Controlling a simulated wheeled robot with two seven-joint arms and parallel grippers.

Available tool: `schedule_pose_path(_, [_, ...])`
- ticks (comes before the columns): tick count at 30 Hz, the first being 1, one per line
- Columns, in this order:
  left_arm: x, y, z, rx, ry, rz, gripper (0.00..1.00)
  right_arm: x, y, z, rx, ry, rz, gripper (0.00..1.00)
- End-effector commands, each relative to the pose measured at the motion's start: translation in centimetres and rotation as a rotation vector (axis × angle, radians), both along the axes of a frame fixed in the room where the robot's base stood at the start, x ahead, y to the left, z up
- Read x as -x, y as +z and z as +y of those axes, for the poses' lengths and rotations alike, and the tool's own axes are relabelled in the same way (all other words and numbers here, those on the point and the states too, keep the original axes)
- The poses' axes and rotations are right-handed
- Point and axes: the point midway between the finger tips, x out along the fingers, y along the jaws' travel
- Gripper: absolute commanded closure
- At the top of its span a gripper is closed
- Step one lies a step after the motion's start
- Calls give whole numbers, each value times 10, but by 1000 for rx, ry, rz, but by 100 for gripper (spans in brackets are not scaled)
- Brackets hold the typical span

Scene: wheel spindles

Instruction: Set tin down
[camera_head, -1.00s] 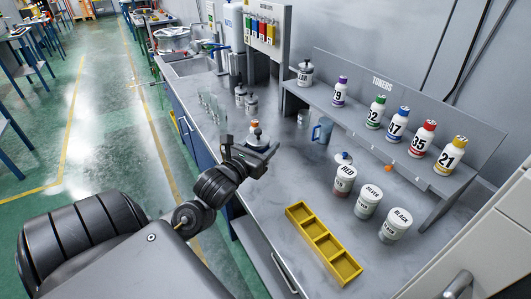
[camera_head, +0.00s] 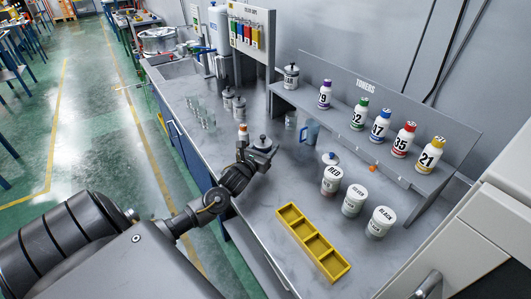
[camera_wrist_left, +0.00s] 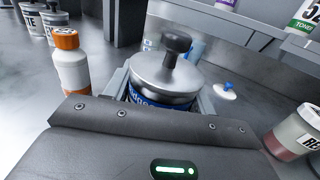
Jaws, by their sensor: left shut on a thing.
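My left gripper (camera_head: 259,157) is shut on a tin (camera_head: 262,142) with a silver lid and a black knob. In the left wrist view the tin (camera_wrist_left: 165,75) stands upright between the fingers (camera_wrist_left: 163,100), with part of a blue label showing below the lid. Its lower part is hidden behind the gripper. I cannot tell whether its base touches the grey worktop (camera_head: 262,195). My right gripper is not in view.
A white bottle with an orange cap (camera_head: 243,132) stands just left of the tin. A yellow tray (camera_head: 312,243), labelled tubs (camera_head: 354,201), a blue-handled jug (camera_head: 310,132) and a toner shelf (camera_head: 395,165) stand to the right. Worktop is clear between tin and tray.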

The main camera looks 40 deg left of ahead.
Motion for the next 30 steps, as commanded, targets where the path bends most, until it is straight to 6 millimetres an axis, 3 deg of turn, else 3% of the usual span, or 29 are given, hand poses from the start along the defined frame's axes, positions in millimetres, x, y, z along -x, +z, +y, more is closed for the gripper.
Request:
schedule_pose_path(4, [-5, -4, 2, 1, 1, -2, 76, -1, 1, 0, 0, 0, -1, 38])
schedule_pose_path(10, [-4, -31, 1, 1, 1, 0, 76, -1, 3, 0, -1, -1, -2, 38])
schedule_pose_path(23, [-3, -38, 1, -1, 0, -3, 76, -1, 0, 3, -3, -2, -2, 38])
schedule_pose_path(24, [-3, -38, 1, 0, 0, -1, 39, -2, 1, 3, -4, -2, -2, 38])
schedule_pose_path(28, [-3, -37, 1, 0, 0, -1, 23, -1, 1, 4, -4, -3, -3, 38])
schedule_pose_path(30, [-3, -37, 1, 0, 0, -1, 23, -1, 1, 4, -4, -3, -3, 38])
